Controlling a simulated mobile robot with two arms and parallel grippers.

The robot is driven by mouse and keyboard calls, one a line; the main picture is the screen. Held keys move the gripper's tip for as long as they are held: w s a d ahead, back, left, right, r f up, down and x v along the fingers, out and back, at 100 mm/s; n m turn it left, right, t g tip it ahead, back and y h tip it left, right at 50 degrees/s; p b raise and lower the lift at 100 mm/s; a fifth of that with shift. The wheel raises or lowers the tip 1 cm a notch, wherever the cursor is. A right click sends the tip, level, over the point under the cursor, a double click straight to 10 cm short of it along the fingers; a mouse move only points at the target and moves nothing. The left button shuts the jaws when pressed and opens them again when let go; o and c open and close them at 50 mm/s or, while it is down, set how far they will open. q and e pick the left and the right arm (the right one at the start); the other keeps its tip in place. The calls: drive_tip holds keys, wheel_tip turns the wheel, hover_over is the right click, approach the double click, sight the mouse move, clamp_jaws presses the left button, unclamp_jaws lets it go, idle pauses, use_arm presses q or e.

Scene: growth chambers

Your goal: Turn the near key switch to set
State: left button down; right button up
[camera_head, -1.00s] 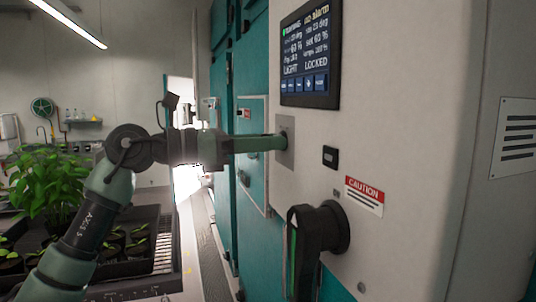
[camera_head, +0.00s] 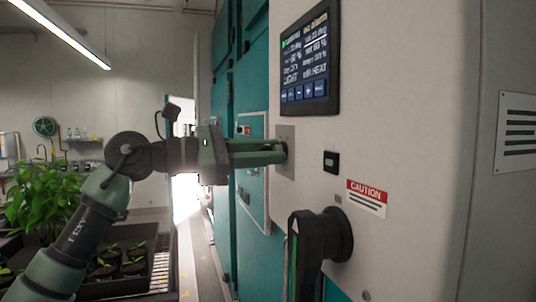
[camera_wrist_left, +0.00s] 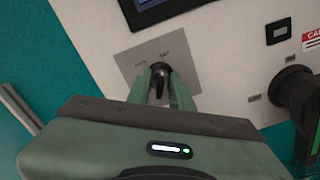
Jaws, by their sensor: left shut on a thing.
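The near key switch (camera_wrist_left: 160,70) shows in the left wrist view as a small black key on a grey metal plate (camera_wrist_left: 190,52). The plate carries two small labels above the key that are hard to read. My left gripper (camera_head: 282,152) reaches the same plate in the head view, with its green fingers pointing right at the panel. Its fingers are shut on the key, one on each side, and hide much of it in the head view. A screen (camera_head: 310,58) above the plate shows lines of text. My right gripper is not in view.
A large black handle (camera_head: 322,235) sticks out below right of the plate. A small black switch (camera_head: 331,161) and a caution label (camera_head: 366,197) are beside it. A tray of plants (camera_head: 130,272) stands at the left. A narrow gap separates it from the teal cabinets.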

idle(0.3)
use_arm(q)
drive_tip(key=c, duration=1.6)
unclamp_jaws()
drive_tip(key=b+v, duration=0.3)
drive_tip(key=v, duration=0.4)
drive_tip(key=shift+a, duration=0.35)
